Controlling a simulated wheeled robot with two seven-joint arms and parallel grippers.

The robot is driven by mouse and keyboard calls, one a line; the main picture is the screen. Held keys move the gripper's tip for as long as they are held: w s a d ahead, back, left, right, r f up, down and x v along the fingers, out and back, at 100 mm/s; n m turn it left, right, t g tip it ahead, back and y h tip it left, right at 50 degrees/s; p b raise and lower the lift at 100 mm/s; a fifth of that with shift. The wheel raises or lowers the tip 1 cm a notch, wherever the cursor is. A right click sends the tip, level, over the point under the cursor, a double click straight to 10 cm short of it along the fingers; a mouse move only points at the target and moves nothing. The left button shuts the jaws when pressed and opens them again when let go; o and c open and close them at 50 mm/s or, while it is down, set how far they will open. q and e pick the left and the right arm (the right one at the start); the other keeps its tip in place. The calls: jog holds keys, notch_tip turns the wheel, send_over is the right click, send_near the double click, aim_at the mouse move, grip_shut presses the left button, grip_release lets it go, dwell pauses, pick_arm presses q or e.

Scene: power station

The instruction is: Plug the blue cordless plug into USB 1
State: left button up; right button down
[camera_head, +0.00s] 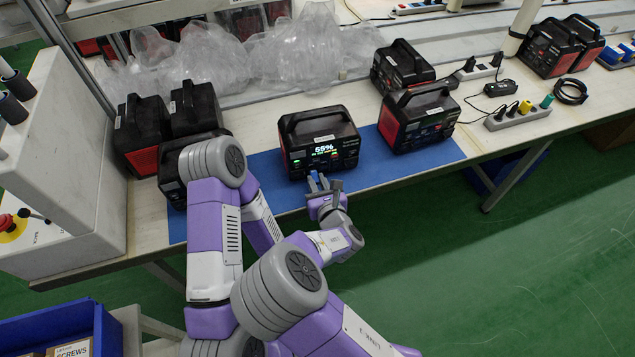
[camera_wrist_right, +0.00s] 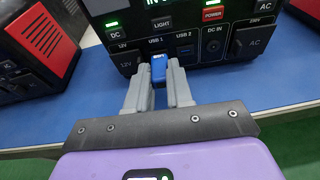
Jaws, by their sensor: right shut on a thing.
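My right gripper (camera_head: 320,182) is shut on the small blue plug (camera_wrist_right: 159,68), with one grey finger on each side. The plug lies directly in front of the USB 1 position and hides that port. I cannot tell how deep it sits. The USB 2 port (camera_wrist_right: 184,50) is uncovered. My left gripper is hidden behind my arms.
Other power stations stand left (camera_head: 141,135) and right (camera_head: 418,118) of the middle one. A grey power strip (camera_head: 517,117) with colored plugs lies at the right. Clear plastic bags (camera_head: 215,57) fill the back. The mat's front strip is mostly clear.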

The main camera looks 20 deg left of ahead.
jog(key=shift+w+a, duration=0.1)
jog(key=c, duration=0.9)
grip_release()
jog(key=shift+c, duration=0.2)
jog(key=p+v, duration=0.1)
jog(key=v, duration=0.6)
